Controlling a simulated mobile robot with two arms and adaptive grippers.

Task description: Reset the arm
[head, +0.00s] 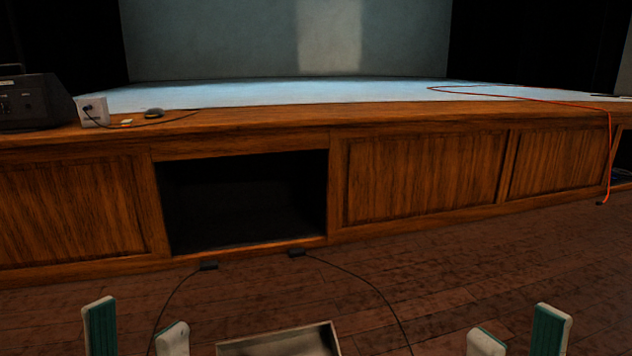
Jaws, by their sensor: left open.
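My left gripper (138,318) shows at the bottom left of the head view. Its two pale fingers stand apart with nothing between them, and the outer one has a green pad. My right gripper (519,322) shows at the bottom right, its two pale fingers also apart and empty, with a green pad on the outer one. Both point up in the picture, in front of the wooden floor and well short of the stage front. The rest of both arms is out of view.
A wooden stage front (420,180) with a dark open recess (245,200) stands ahead. A pale-rimmed box (275,334) is between my grippers, partly cut off. Thin black cables (372,287) run across the floor. A red cable (609,150) hangs at right. A dark device (35,102) sits at left.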

